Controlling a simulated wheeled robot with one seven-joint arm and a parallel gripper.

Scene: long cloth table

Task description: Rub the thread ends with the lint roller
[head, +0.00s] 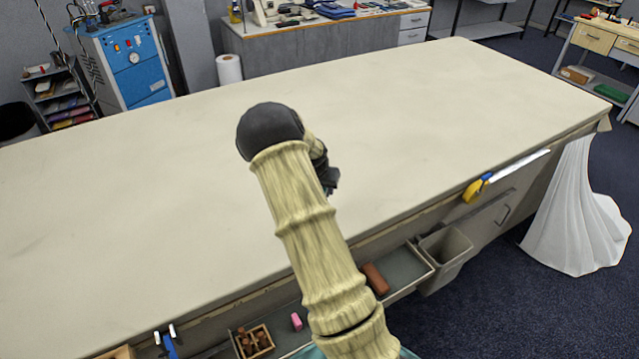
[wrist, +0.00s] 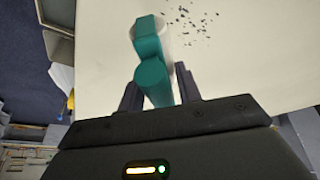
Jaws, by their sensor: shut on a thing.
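The lint roller (wrist: 153,80) is teal with a pale part at its far end. In the wrist view it stands between the two fingers of my gripper (wrist: 158,90), which is shut on it. The thread ends (wrist: 188,22) are small dark specks scattered on the cream table, just beyond and right of the roller's far end. I cannot tell whether the roller touches the cloth. In the head view my gripper (head: 330,181) shows only in part behind my arm, over the table. The roller and the thread ends are not visible there.
The long cream table (head: 420,120) is otherwise largely bare. Along its front edge are an open drawer (head: 405,268) with a brown block (head: 376,279), a grey bin (head: 445,255), and a yellow-and-blue tool (head: 476,188). White fabric (head: 577,215) hangs at the right end.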

